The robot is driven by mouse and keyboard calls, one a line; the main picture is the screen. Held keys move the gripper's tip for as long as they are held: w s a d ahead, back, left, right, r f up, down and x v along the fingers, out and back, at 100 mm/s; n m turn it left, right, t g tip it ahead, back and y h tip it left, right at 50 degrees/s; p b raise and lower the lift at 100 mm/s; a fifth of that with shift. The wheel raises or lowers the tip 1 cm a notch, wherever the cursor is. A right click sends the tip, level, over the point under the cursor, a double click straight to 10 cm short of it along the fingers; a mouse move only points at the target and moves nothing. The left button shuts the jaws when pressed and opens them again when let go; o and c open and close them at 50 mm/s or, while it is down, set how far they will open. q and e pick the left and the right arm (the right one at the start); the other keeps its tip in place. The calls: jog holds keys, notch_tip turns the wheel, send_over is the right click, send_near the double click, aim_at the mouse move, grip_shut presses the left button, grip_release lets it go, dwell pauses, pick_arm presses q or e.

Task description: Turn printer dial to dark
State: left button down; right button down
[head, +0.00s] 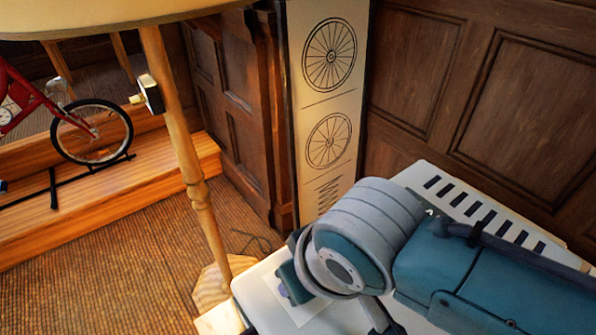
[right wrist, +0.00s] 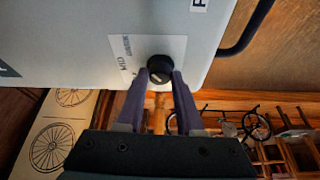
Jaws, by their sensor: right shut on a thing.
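The printer (head: 288,305) is a pale box at the lower right of the head view, largely covered by my right arm. In the right wrist view its pale face (right wrist: 70,30) fills the upper left. The black round dial (right wrist: 159,66) sits on a white label plate (right wrist: 121,46) with small sideways lettering; one word looks like "MID". A light mark shows on the dial; its exact setting is too small to read. My right gripper (right wrist: 161,82) has its two purple fingers on either side of the dial, shut on it. My left gripper is not in view.
A dark cable (right wrist: 248,30) loops beside the printer. A tall panel with drawn wheels (head: 327,100) stands behind. A red bicycle (head: 90,130) is at far left.

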dwell(0.3)
jog(key=c, duration=0.6)
grip_release()
jog(key=shift+o, duration=0.2)
jog(key=p+v, duration=0.3)
jog(key=v, duration=0.7)
